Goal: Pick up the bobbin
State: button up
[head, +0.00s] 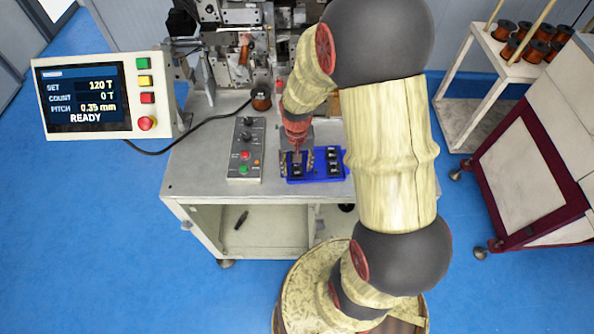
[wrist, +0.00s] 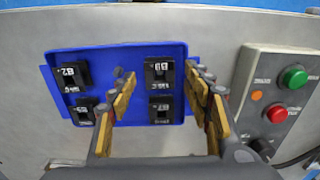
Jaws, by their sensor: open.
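A blue tray (head: 316,170) lies on the front of the machine table; the wrist view shows it (wrist: 112,58) too. Several small black bobbins with white number labels sit in it. One is at the upper left (wrist: 75,76), one at the lower left (wrist: 86,112), one at the upper right (wrist: 158,72) and one at the lower right (wrist: 160,106). My gripper (head: 297,158) is over the tray's left part in the head view. In the wrist view it is open (wrist: 160,78), its fingers on either side of the right-hand column of bobbins. I cannot tell its height above them.
A control box (head: 245,150) with knobs and buttons stands just left of the tray. A copper spool (head: 261,99) stands behind it. The winder (head: 240,45) is at the back and a READY display (head: 90,95) at the left. A shelf with several copper spools (head: 535,50) is at right.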

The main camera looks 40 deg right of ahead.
aim_at(297, 167)
jog(key=shift+c, duration=0.4)
jog(key=c, duration=0.8)
jog(key=shift+o, duration=0.2)
jog(key=shift+r, duration=0.1)
jog(key=shift+r, duration=0.45)
notch_tip(297, 167, up, 2)
jog(key=shift+r, duration=0.15)
jog(key=s+r+p, duration=0.1)
jog(key=s+r, duration=0.8)
jog(key=s, duration=0.5)
jog(key=shift+r+p, duration=0.35)
jog(key=shift+p, duration=0.05)
